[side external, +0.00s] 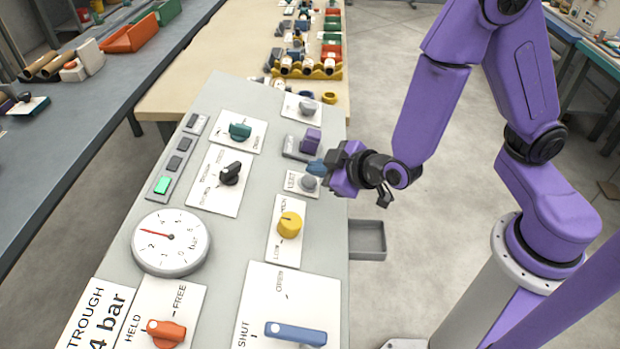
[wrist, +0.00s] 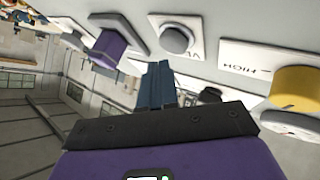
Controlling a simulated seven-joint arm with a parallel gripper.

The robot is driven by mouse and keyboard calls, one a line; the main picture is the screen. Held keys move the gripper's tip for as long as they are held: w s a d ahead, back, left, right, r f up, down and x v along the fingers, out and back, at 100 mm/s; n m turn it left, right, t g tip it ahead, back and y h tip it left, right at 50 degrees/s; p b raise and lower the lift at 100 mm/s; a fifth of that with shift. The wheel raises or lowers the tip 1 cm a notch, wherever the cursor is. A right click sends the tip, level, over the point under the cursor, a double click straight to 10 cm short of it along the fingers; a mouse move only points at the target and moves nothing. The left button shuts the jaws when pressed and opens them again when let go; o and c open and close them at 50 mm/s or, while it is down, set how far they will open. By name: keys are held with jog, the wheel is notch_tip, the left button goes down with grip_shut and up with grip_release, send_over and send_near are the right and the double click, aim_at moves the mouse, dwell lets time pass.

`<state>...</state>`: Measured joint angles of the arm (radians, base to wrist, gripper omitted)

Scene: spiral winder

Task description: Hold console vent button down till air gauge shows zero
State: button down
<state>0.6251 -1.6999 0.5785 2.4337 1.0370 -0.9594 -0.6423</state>
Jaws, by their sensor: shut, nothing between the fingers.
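The vent button (side external: 308,183) is a round grey knob on a white plate at the console's right edge. It also shows in the wrist view (wrist: 177,38), beside a partly cut-off label starting with V. My gripper (side external: 316,168) is shut and empty, with its blue fingertips (wrist: 157,70) beside the button in the picture. A gap shows between tips and button in the wrist view, and the button looks raised. The air gauge (side external: 171,243) is a round white dial marked bar. Its red needle points left, near the 2; the exact reading is unclear.
A purple block switch (side external: 311,141) and a yellow knob (side external: 289,225) flank the vent button. A blue lever (side external: 295,333) and an orange lever (side external: 166,332) sit at the near end. A grey tray (side external: 367,240) is right of the console (side external: 236,245).

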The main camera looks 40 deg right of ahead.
jog(key=shift+f, duration=0.15)
jog(key=shift+w+a+f, duration=0.1)
jog(key=shift+f, duration=0.15)
jog(key=shift+a+f, duration=0.1)
jog(key=shift+f, duration=0.3)
dwell(2.0)
dwell(2.4)
jog(key=shift+d+r, duration=0.2)
jog(key=shift+r, duration=0.6)
jog(key=shift+r, duration=0.1)
jog(key=shift+s+d+r, duration=0.2)
jog(key=shift+r, duration=0.55)
jog(key=shift+s+d+r, duration=0.15)
jog(key=shift+s+r, duration=0.1)
jog(key=shift+r, duration=0.55)
jog(key=shift+s+d+r, duration=0.2)
jog(key=shift+r, duration=0.55)
